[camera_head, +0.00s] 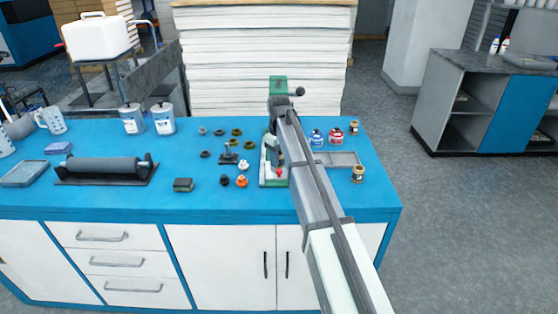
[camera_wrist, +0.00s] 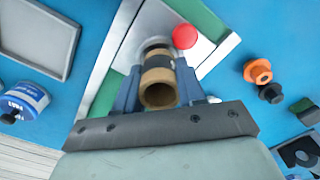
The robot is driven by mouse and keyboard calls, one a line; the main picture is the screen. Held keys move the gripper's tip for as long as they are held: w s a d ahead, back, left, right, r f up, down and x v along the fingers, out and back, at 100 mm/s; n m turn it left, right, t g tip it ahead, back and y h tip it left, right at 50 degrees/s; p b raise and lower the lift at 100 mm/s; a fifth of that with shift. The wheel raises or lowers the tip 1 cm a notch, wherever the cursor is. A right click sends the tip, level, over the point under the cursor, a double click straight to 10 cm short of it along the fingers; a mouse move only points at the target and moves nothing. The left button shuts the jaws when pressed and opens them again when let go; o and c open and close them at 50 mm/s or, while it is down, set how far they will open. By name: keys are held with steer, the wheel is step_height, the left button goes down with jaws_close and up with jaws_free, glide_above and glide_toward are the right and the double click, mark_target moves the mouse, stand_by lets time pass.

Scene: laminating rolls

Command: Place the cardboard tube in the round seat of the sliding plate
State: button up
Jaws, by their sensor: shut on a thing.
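In the wrist view my gripper (camera_wrist: 159,80) is shut on the cardboard tube (camera_wrist: 157,93), a short brown hollow cylinder with a dark band. One blue finger lies on each side, and the tube's open end faces the camera. The tube's far end is over the pale sliding plate (camera_wrist: 152,22), close to a dark round part (camera_wrist: 154,44). I cannot tell whether the tube touches it or is seated. A red knob (camera_wrist: 185,36) is just right of the tube. In the head view the plate (camera_head: 264,178) shows on the green-based device; my arm hides the tube.
A grey tray (camera_head: 343,159), blue can (camera_head: 317,138), red can (camera_head: 335,136) and brown jar (camera_head: 358,174) stand right of the device. Several small dark and orange parts (camera_head: 242,181) lie left of it. A black roller (camera_head: 104,165) is farther left. The blue front edge is clear.

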steer(key=shift+f, duration=0.5)
steer(key=o, duration=1.1)
steer(key=shift+f, duration=0.1)
steer(key=shift+c, duration=0.2)
step_height(320, 180, up, 12)
